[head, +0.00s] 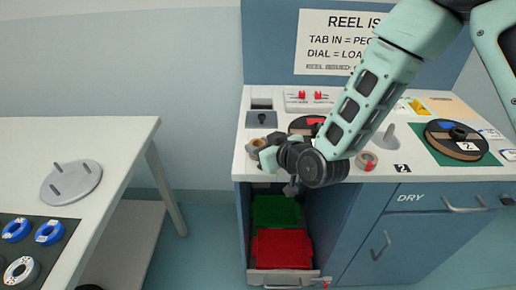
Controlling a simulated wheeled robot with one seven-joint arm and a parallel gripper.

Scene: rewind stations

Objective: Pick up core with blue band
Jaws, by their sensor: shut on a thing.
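My gripper (266,149) is at the left front of the station top, shut on a tan ring-shaped core (256,146) that is partly hidden by the fingers. I cannot make out a blue band on it at this size. Another tan core with a red middle (366,160) stands at the counter's front edge, right of my wrist. I cannot tell whether the held core still touches the counter.
An open drawer below my gripper holds a green bin (275,212) and a red bin (282,248). Reels (457,139) sit on the counter. The left table (100,135) bears a grey pegged disc (71,182) and blue rings (49,232) on a dark mat.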

